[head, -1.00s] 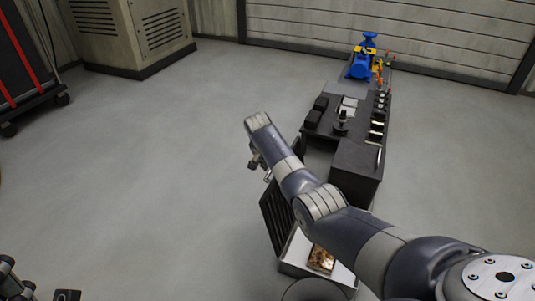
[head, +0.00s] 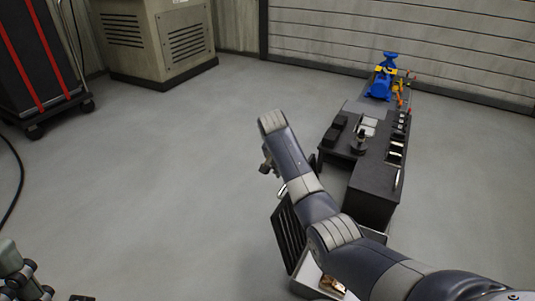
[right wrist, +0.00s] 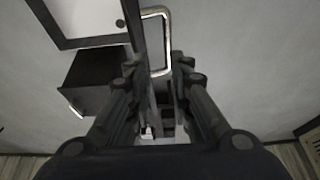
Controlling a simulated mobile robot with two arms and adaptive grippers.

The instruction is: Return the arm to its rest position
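My right arm reaches in from the lower right of the head view. Its gripper (head: 267,165) hangs at the far end, partly hidden by the wrist. In the right wrist view the right gripper (right wrist: 157,68) has its fingers spread with a gap between them. A metal handle (right wrist: 165,40) lies just beyond the fingertips, and I see no grip on it. The handle (head: 283,190) also shows in the head view, above an open case's dark lid (head: 290,237). My left gripper (head: 25,280) is at the lower left corner, partly cut off, its fingers unclear.
A black workbench (head: 375,195) with small items stands right of my right arm. A blue machine (head: 381,85) is behind it. A beige cabinet (head: 155,40) and a black cart with red straps (head: 42,60) stand at the back left.

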